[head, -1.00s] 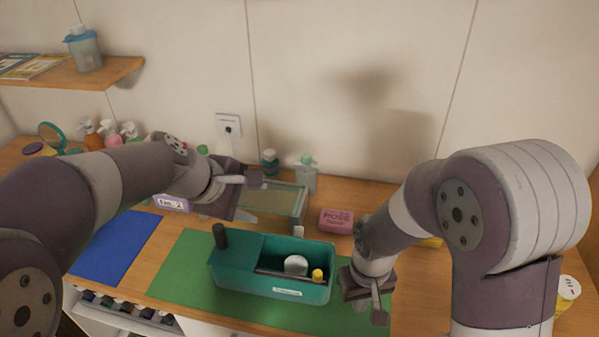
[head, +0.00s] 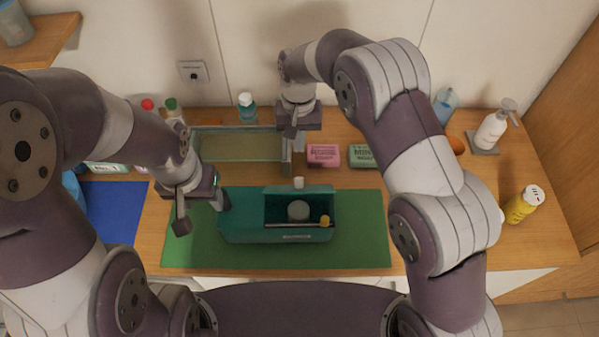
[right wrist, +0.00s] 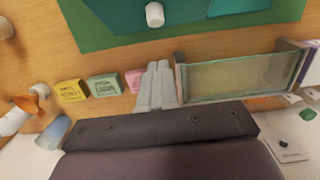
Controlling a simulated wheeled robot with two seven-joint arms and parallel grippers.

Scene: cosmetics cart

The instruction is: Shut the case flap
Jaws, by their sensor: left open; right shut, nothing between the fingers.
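The teal case (head: 245,228) sits on the green mat, its right compartment open from above. A teal flap (head: 280,190) with a white knob (head: 298,182) appears to stand open along the back edge; the knob also shows in the right wrist view (right wrist: 155,14). A white round item (head: 298,210) and a yellow-capped item (head: 324,221) are inside. My left gripper (head: 203,210) is open at the case's left end, partly hiding it; I cannot tell whether it touches. My right gripper (head: 294,132) is shut and empty behind the case, its fingers together in the right wrist view (right wrist: 157,86).
A glass-fronted box (head: 240,146) stands behind the case, beside my right gripper. Pink (head: 323,155) and green (head: 362,155) soap boxes lie to its right. A blue mat (head: 112,208) is at left. The green mat (head: 365,230) is clear to the case's right.

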